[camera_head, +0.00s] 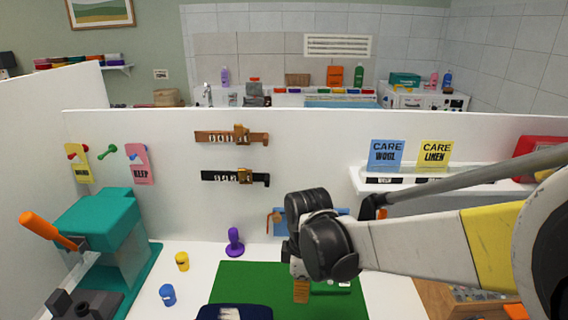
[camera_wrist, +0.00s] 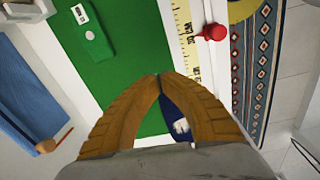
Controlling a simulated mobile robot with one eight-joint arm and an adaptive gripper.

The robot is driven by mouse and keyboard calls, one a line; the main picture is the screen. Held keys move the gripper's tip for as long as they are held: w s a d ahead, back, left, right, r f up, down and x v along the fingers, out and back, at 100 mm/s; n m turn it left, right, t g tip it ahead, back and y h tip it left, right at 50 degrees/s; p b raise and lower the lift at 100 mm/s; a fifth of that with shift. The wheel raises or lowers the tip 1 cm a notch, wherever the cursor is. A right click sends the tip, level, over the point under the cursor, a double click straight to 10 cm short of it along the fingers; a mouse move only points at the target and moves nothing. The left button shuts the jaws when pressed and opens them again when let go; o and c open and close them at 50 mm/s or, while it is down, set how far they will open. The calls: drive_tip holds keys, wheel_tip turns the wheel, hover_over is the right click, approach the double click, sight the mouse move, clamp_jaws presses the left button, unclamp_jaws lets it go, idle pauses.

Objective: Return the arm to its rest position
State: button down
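My arm reaches in from the right side of the head view, with its wrist above the green mat (camera_head: 240,280). My gripper (camera_head: 301,292) points down over the mat. In the wrist view its two brown fingers (camera_wrist: 157,76) meet at the tips, with nothing held between them. Through the gap behind the tips I see part of a dark blue item with a white patch (camera_wrist: 181,126); in the head view a dark blue item (camera_head: 235,312) lies at the mat's front edge. How far the fingertips are above the mat I cannot tell.
A teal press (camera_head: 105,225) with an orange handle stands left. A purple stamp (camera_head: 235,243), yellow cup (camera_head: 182,261) and blue cup (camera_head: 168,294) stand beside the mat. A white shelf (camera_head: 480,187) with care cards lies behind my arm. The wrist view shows a yellow ruler (camera_wrist: 184,40) and red knob (camera_wrist: 214,32).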

drive_tip(key=s+d+r+m+t, duration=0.3)
drive_tip(key=s+d+r+m, duration=0.2)
drive_tip(key=d+m, duration=0.2)
drive_tip(key=s+d+r+m+t, duration=0.3)
drive_tip(key=s+d+r+m, duration=0.2)
drive_tip(key=m, duration=0.4)
drive_tip(key=s+d, duration=0.1)
drive_tip(key=d, duration=0.1)
drive_tip(key=shift+s+d+t, duration=0.2)
drive_tip(key=shift+d+t, duration=0.1)
drive_tip(key=shift+t, duration=0.1)
